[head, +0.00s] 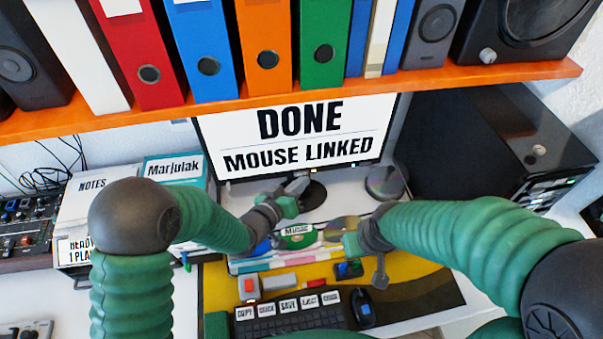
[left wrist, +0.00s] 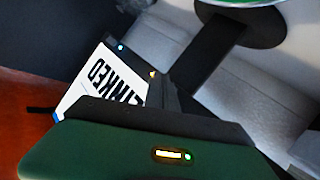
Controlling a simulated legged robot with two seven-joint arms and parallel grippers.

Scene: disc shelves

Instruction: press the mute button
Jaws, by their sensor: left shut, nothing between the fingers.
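The monitor (head: 390,130) stands under the shelf and reads "DONE / MOUSE LINKED". Its lower edge carries small marks at the right. In the left wrist view, the monitor screen (left wrist: 92,88) shows turned, with a pale light and a small yellow mark on its dark frame. I cannot tell which mark, if any, is the mute button. My left gripper (head: 297,190) is shut and empty in front of the monitor's lower edge, above the round stand. My right gripper (head: 352,243) is over the discs at the desk's middle; its finger gap does not show clearly.
The orange shelf (head: 420,80) with binders and speakers runs above. A black computer case (head: 480,130) stands at the right. A round grey device (head: 385,182) sits beside the monitor stand. The keyboard (head: 290,322) and mouse (head: 363,308) lie on the yellow mat (head: 425,292).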

